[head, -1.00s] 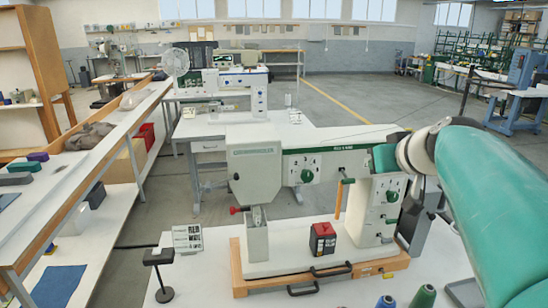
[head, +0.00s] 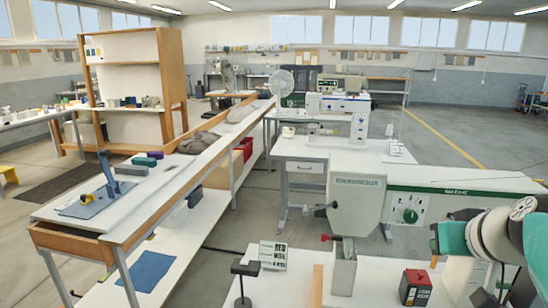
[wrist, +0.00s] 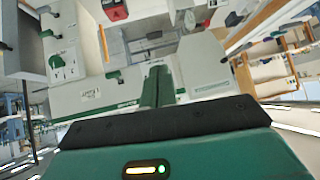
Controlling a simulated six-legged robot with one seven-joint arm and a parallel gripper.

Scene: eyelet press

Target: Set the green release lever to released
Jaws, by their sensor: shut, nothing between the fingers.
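The white eyelet press (head: 358,205) stands at the right of the head view, with a green dial (head: 410,215) on its beam. In the wrist view the press looks upside down, with the dial (wrist: 57,60) at left and a thin orange bar (wrist: 103,43) above the beam. My gripper (wrist: 158,70) shows as dark green fingers, closed and empty, in front of the beam.
A red-topped black box (head: 415,288) and a small sign (head: 273,254) are near the press's foot. A black stand (head: 243,275) is to their left. A long bench (head: 125,205) with a blue lever (head: 107,172) fills the left. Open floor lies behind at right.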

